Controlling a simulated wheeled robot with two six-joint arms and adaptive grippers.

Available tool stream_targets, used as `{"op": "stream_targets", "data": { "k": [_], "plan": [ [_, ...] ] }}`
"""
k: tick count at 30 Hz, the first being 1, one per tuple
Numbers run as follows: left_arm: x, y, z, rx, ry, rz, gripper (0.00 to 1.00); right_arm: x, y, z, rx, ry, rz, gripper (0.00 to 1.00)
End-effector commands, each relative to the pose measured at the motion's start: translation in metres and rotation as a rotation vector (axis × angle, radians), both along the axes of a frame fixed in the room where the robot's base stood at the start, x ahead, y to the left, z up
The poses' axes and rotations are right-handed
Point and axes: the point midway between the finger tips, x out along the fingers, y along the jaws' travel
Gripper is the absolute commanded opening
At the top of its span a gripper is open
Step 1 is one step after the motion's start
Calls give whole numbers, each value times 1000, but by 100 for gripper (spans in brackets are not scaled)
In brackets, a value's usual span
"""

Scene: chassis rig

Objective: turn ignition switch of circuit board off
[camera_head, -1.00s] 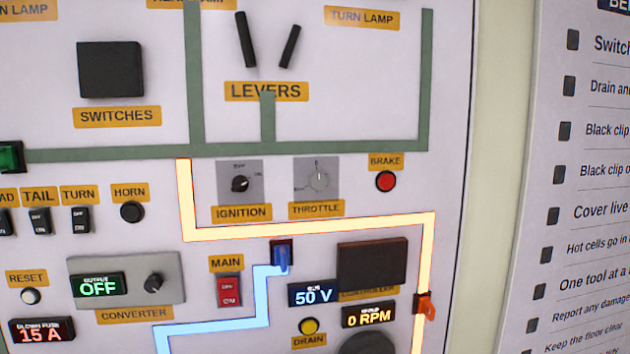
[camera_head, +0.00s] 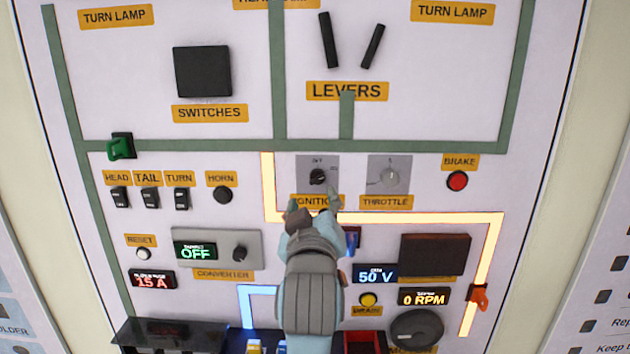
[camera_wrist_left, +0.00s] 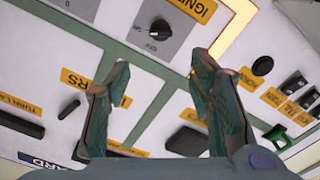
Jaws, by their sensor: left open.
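The ignition switch (camera_head: 317,177) is a black round knob on a grey plate, above the orange IGNITION label, which my gripper partly covers. The knob also shows in the left wrist view (camera_wrist_left: 160,30), near the top and beyond the fingertips. Its exact setting is too small to tell. My left gripper (camera_head: 314,200) is open and empty, with its fingertips just below the knob in the head view. In the wrist view its two fingers (camera_wrist_left: 160,62) stand wide apart, with the knob outside them. My right gripper is not in view.
The throttle knob (camera_head: 390,177) sits just right of the ignition plate, and the red brake button (camera_head: 457,181) is further right. A glowing yellow line (camera_head: 400,217) runs below. The horn button (camera_head: 222,195) is to the left. A blue connector (camera_head: 352,240) is partly behind my gripper.

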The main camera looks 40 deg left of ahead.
Motion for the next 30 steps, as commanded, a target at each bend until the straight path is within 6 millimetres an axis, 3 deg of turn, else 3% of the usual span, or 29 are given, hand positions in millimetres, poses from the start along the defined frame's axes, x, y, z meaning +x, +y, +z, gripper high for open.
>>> {"op": "stream_targets", "data": {
  "k": [9,15,25,26,30],
  "plan": [
    [69,55,1,7,10,5,49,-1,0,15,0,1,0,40],
    [97,75,0,3,8,1,49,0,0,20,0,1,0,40],
    [103,79,-2,4,7,-1,49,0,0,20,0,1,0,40],
    [103,79,-2,4,7,-1,47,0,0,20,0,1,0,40],
    [103,79,-2,4,7,-1,25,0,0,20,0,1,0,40]
  ]
}}
